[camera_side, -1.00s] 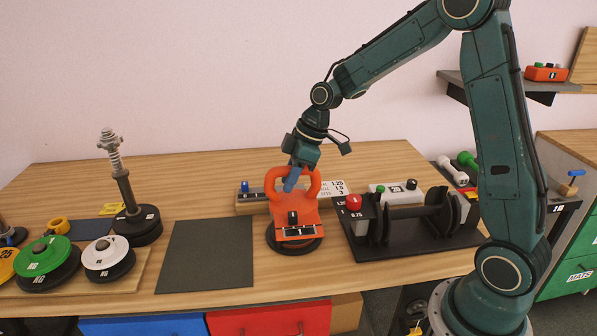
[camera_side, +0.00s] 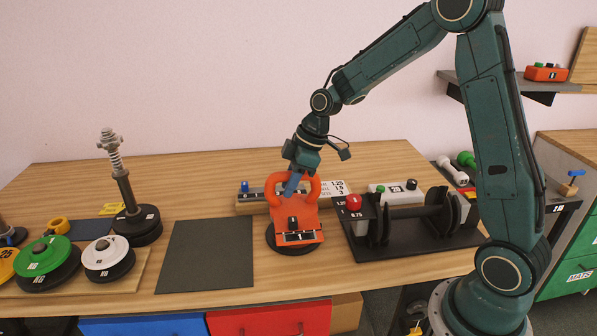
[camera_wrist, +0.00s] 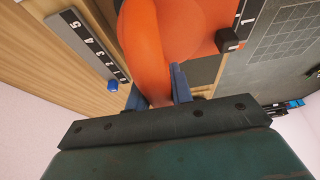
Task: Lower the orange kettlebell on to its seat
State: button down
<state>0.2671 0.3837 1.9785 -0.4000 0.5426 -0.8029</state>
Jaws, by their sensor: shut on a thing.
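The orange kettlebell (camera_side: 304,215) is at the middle of the bench in the side view, roughly upright, with a black-and-white label on its front. My gripper (camera_side: 292,185) is shut on its handle from above with blue fingers. In the wrist view the orange handle (camera_wrist: 143,40) runs between the fingers of my gripper (camera_wrist: 158,92). The dark round seat (camera_side: 271,238) is under the kettlebell; its rim shows mostly at the left and front. The kettlebell covers the seat's middle, so I cannot tell whether they touch.
A wooden block with a scale strip (camera_side: 247,206) stands close behind the kettlebell. A bare dark mat (camera_side: 208,255) lies to the left. Weight plates (camera_side: 108,257) and a spring post (camera_side: 122,185) stand further left.

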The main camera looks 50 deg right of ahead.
jog(key=shift+f, duration=1.25)
dwell(0.8)
jog(key=c, duration=1.1)
grip_release()
jog(key=shift+c, duration=0.2)
jog(key=shift+f, duration=0.15)
jog(key=v, duration=1.4)
